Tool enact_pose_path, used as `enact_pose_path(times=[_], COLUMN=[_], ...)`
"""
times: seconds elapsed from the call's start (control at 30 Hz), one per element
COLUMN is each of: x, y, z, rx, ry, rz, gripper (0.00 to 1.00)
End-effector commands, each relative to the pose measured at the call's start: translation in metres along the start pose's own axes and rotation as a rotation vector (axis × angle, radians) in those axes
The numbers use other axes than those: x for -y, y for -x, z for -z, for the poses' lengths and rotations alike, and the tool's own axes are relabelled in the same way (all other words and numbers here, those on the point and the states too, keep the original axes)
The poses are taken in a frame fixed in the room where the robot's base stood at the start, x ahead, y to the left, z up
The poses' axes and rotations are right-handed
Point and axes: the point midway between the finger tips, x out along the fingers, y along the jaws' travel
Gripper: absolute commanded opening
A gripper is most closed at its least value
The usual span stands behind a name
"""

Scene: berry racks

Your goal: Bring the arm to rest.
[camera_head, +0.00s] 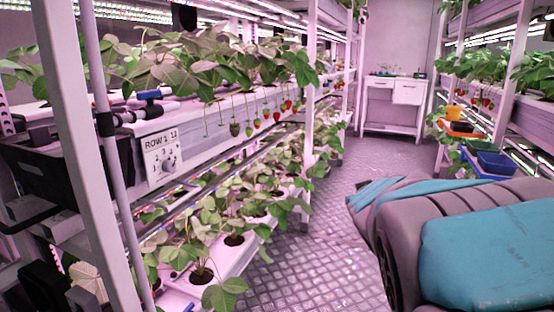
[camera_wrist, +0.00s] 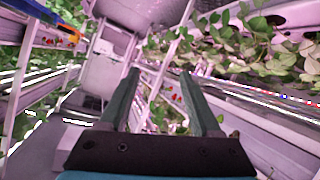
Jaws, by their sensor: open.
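My gripper (camera_wrist: 159,78) shows in the wrist view with its two dark green fingers spread well apart and nothing between them. The fingers point along the aisle, with plants and red berries visible beyond them. My grey and teal arm (camera_head: 490,240) fills the lower right of the head view. The gripper's fingers cannot be made out clearly there.
A plant rack (camera_head: 215,110) with hanging berries and a "ROW 1" sign (camera_head: 161,157) runs along the left. Yellow, orange and blue bins (camera_head: 495,162) stand at right. A white desk (camera_head: 393,102) stands at the far end. The aisle floor (camera_head: 325,215) is clear.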

Motion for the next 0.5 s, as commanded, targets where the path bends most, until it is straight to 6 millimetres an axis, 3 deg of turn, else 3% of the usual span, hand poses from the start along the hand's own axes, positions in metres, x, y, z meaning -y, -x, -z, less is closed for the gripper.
enact_pose_path(times=[0.1,0.2,0.4,0.5], x=[-0.015,-0.013,0.019,0.042], y=[0.029,0.061,0.145,0.193], z=[-0.072,-0.134,-0.239,-0.277], rx=[0.223,0.423,0.803,0.969], ry=[-0.058,-0.094,-0.133,-0.138], rz=[-0.044,-0.045,0.047,0.123], gripper=[0.64,0.64,0.64,0.64])
